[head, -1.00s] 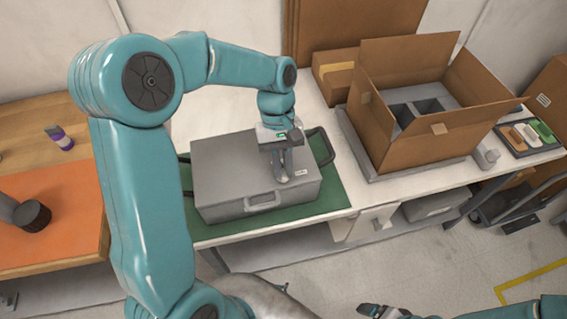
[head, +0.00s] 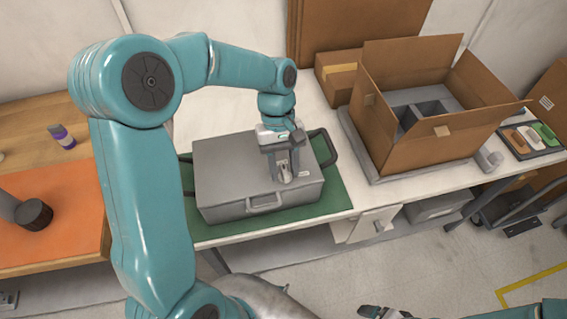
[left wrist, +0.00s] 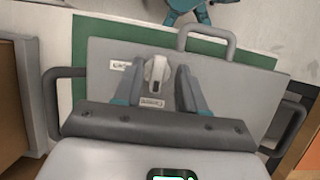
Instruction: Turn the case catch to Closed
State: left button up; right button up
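The grey case (head: 225,170) lies shut on a green mat (head: 335,198), with a handle on its front side. The catch (left wrist: 156,75) is a pale knob on the case lid, its long side running roughly up and down in the left wrist view. A small label (left wrist: 151,102) sits by its lower end and another (left wrist: 119,66) to its left; I cannot read them. My left gripper (head: 287,172) is over the lid; in the left wrist view its open fingers (left wrist: 158,88) stand on either side of the catch, with gaps. My right gripper (head: 372,312) shows only partly.
An open cardboard box (head: 425,140) stands right of the case on the white bench. A tray with coloured items (head: 530,137) is at the far right. An orange mat (head: 60,225) with a dark cylinder (head: 33,214) lies on the wooden table at left.

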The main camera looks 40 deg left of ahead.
pick_arm(q)
jog(key=p+v, duration=0.1)
jog(key=v, duration=1.5)
jog(key=shift+a+r, duration=0.1)
